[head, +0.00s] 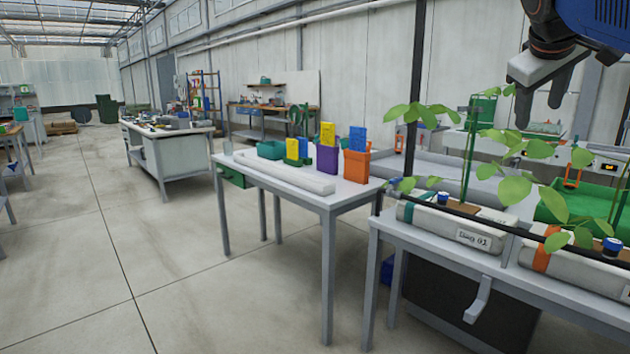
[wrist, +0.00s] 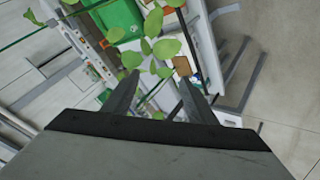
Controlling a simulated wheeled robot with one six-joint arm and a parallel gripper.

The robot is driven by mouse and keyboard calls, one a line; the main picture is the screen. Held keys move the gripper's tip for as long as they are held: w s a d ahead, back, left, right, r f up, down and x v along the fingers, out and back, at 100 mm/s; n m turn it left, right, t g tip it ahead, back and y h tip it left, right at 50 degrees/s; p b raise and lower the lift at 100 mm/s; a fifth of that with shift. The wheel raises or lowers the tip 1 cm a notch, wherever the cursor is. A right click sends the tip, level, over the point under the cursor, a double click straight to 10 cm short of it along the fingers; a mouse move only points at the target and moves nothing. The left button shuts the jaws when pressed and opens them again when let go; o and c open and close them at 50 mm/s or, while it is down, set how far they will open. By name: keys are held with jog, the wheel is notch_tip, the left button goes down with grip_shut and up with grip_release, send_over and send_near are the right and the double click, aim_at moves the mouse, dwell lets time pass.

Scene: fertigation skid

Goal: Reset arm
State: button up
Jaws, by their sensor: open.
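My gripper (head: 541,110) hangs at the upper right of the head view, with its two dark fingers pointing down. It is above and in front of the leafy plants (head: 520,185) on the near bench. In the wrist view my gripper (wrist: 160,80) has its fingers spread apart with nothing held between them. Green leaves (wrist: 160,45) show beyond the fingertips in that view; I cannot tell how far away they are.
A near bench carries white grow bags (head: 452,226), one labelled "Bag 01", with a dark post (head: 414,90) at its left end. A table (head: 310,198) holds orange and purple bins. Open concrete floor (head: 110,260) lies to the left.

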jog(key=s+a+f+g+y, duration=0.1)
jog(key=s+a+f, duration=0.4)
jog(key=f, duration=0.9)
jog(key=s+a+f+m+y, duration=0.1)
jog(key=s+a+f+y, duration=0.2)
jog(key=f, duration=1.2)
jog(key=s+a+f+g+y, duration=0.1)
jog(key=s+a+f+y, duration=0.1)
jog(key=s+a+f, duration=0.6)
jog(key=s+f, duration=0.4)
jog(key=f, duration=0.3)
jog(key=shift+s+a+m+g, duration=0.25)
jog(key=shift+s+m+g, duration=0.05)
jog(key=shift+s+m, duration=0.1)
jog(key=shift+r, duration=0.1)
